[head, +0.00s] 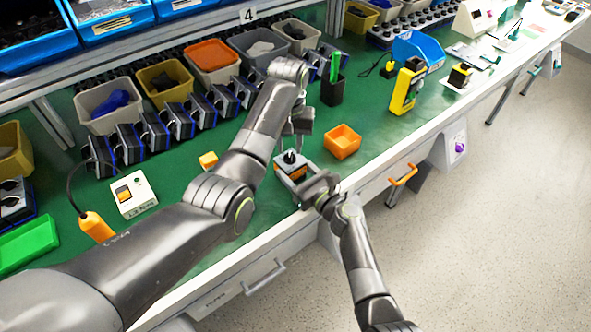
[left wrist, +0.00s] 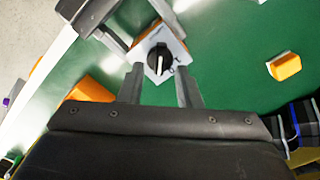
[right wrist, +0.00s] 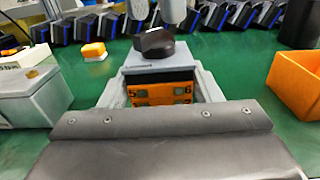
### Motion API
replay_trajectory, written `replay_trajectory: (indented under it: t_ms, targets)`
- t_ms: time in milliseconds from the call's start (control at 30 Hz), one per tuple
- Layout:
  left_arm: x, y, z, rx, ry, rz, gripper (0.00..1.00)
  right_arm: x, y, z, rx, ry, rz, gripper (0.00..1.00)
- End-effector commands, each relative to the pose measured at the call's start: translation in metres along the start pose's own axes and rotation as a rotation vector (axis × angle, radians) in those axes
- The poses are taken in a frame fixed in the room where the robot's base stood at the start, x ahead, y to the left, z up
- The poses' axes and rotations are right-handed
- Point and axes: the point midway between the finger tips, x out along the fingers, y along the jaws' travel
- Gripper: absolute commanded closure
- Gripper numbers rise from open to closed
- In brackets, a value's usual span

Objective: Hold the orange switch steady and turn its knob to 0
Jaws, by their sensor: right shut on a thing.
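The orange switch (head: 289,169) has a grey top plate and a black rotary knob (left wrist: 159,62) with a white pointer line. It sits near the front edge of the green bench. My right gripper (right wrist: 160,97) is shut on the switch body, one finger on each side, with the orange face (right wrist: 160,93) showing between them. My left gripper (left wrist: 161,85) is above the switch, fingers apart and pointing down toward the knob, which shows between and beyond the tips. In the right wrist view its fingertips are just above the knob. The dial's numbers are too small to read.
An orange square bin (head: 342,142) stands right of the switch. A small orange block (head: 208,160) lies to the left. A white box with an orange rocker (head: 133,194) is further left. Bins and several blue-black devices line the back.

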Motion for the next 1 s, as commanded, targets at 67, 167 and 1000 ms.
replay_trajectory:
  t_ms: [67,167,1000]
  targets:
    - [0.008,0.0,0.0,0.0,-0.001,0.0,0.69,0.0,0.0,0.0,0.0,0.001,0.0,0.71]
    - [0.015,0.0,0.0,0.0,-0.001,0.0,0.69,0.0,0.0,0.0,0.0,0.001,0.0,0.71]
    - [0.018,0.0,0.0,-0.003,0.001,0.0,1.0,0.0,0.0,0.0,0.0,0.001,0.0,0.71]
